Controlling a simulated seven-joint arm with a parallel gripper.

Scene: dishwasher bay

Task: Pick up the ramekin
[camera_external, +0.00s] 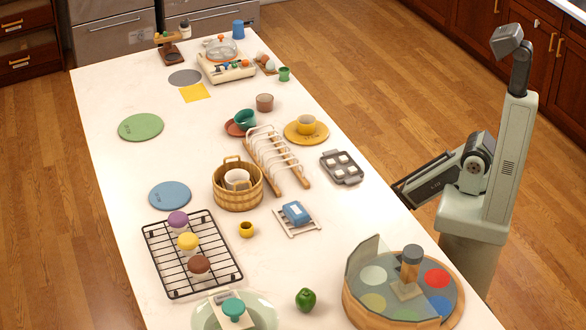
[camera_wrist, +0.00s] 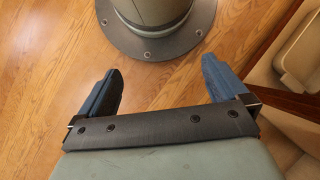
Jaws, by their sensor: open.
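Several small vessels could be the ramekin, and I cannot tell which is meant. A reddish-brown straight-sided cup (camera_external: 265,102) stands upright on the white counter near its far right. A white cup (camera_external: 238,179) sits inside a woven basket (camera_external: 238,196) mid-counter. A small yellow cup (camera_external: 246,229) stands in front of the basket. My gripper (camera_wrist: 160,64) is open and empty in the wrist view, its two blue-black fingers wide apart over the wooden floor. Its fingers cannot be made out in the external view. My arm is folded beside the counter's right edge.
A black wire rack (camera_external: 192,255) holds coloured rounds at left front. A round wooden tray (camera_external: 365,315) stands at right front. The left middle counter is mostly clear.

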